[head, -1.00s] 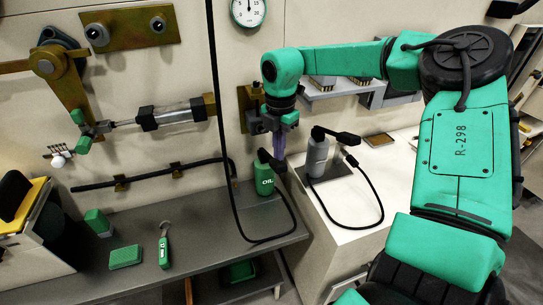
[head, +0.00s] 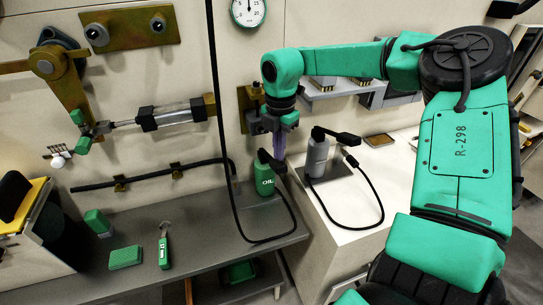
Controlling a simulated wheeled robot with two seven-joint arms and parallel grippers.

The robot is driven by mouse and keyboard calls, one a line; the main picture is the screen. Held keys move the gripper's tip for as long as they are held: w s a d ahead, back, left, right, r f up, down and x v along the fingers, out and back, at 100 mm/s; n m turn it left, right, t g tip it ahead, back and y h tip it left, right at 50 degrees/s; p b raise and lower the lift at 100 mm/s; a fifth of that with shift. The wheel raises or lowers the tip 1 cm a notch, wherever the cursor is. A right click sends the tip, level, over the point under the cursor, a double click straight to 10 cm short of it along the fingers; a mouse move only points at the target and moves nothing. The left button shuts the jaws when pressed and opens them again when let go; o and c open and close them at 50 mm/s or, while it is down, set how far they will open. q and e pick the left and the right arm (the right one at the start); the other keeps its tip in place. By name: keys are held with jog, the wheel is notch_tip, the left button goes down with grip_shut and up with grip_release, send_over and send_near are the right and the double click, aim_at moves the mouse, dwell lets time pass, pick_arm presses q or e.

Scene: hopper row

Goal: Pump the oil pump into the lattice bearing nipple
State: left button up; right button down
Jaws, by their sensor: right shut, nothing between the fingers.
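The green oil pump (head: 265,181), labelled OIL, stands upright on the grey bench near its right end, with a black top lever. My right gripper (head: 279,155) points down just above the lever, shut and empty; I cannot tell whether it touches the lever. A grey pump can (head: 317,155) with a black lever stands to the right on the white cabinet. I cannot tell which fitting is the lattice bearing nipple; a brass plate (head: 248,100) is partly hidden behind my right arm. My left gripper is not in view.
A thin black hose (head: 232,212) hangs down and loops on the bench (head: 190,235) around the oil pump. The bench middle is clear.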

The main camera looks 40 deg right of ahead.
aim_at(282, 171)
dwell(0.3)
jog(key=s+f+b, duration=0.1)
jog(key=f+b, duration=0.3)
jog(key=s+a+f+b, duration=0.1)
jog(key=f+b, duration=0.2)
jog(key=shift+s+f, duration=0.1)
jog(key=shift+s, duration=0.2)
notch_tip(282, 171, down, 4)
jog(key=b, duration=0.4)
jog(key=shift+w+d+r+p, duration=0.15)
jog(key=shift+w+r+p, duration=0.3)
jog(key=shift+r+p, duration=1.15)
jog(key=shift+w+d+r+p, duration=0.15)
jog(key=shift+w+r+p, duration=0.55)
jog(key=shift+r, duration=1.45)
jog(key=shift+w+d+r+p, duration=0.15)
jog(key=shift+w+r+p, duration=0.05)
jog(key=shift+r+p, duration=1.5)
jog(key=shift+r, duration=0.2)
